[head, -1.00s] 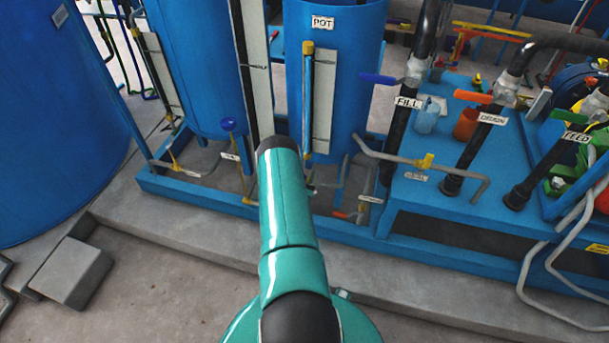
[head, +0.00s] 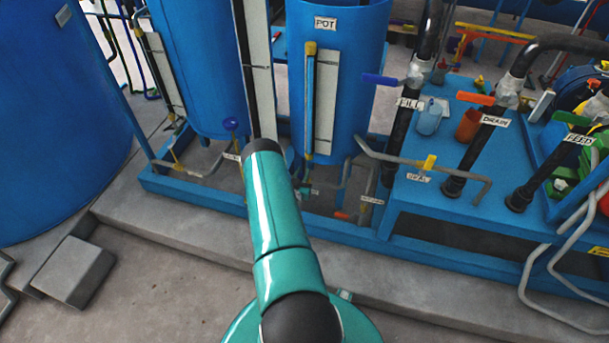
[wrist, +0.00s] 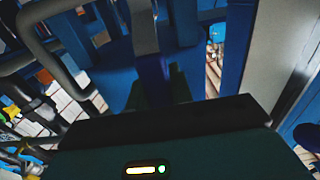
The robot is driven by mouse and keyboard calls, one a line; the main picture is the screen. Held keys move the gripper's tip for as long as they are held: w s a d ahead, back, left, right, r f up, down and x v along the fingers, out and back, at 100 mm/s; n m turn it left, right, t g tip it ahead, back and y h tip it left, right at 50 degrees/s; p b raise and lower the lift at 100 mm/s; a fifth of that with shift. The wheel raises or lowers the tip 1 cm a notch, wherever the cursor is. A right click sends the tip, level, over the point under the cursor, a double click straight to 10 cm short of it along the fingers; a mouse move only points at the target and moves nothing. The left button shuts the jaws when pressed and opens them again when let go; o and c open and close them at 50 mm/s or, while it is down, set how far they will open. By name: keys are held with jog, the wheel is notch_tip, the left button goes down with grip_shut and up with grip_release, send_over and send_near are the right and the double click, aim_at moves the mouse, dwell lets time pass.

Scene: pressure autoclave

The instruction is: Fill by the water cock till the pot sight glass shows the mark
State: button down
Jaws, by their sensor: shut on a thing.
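The blue pot (head: 352,90), labelled POT, stands upright at the back centre of the head view. Its sight glass (head: 310,100) is a thin vertical tube with a yellow top fitting, beside a white scale plate (head: 325,100). I cannot read a level or mark on it. In the wrist view my gripper (wrist: 152,88) is shut on a blue handle (wrist: 151,68), dark and partly hidden by the jaws. I cannot tell from its look whether this is the water cock. In the head view my arm hides most of the gripper and its grip.
To the right stand pipes with a blue FILL lever (head: 380,79), an orange DRAIN lever (head: 475,98) and a green FEED lever (head: 573,118). A bent grey pipe with a yellow handle (head: 430,162) crosses before them. A concrete kerb (head: 210,235) runs along the front.

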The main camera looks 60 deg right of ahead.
jog(key=shift+w, duration=0.1)
jog(key=c, duration=1.2)
grip_release()
jog(key=shift+c, duration=0.2)
jog(key=shift+a, duration=0.1)
jog(key=s+a, duration=0.2)
jog(key=a, duration=1.1)
jog(key=shift+a, duration=0.3)
jog(key=shift+s, duration=0.1)
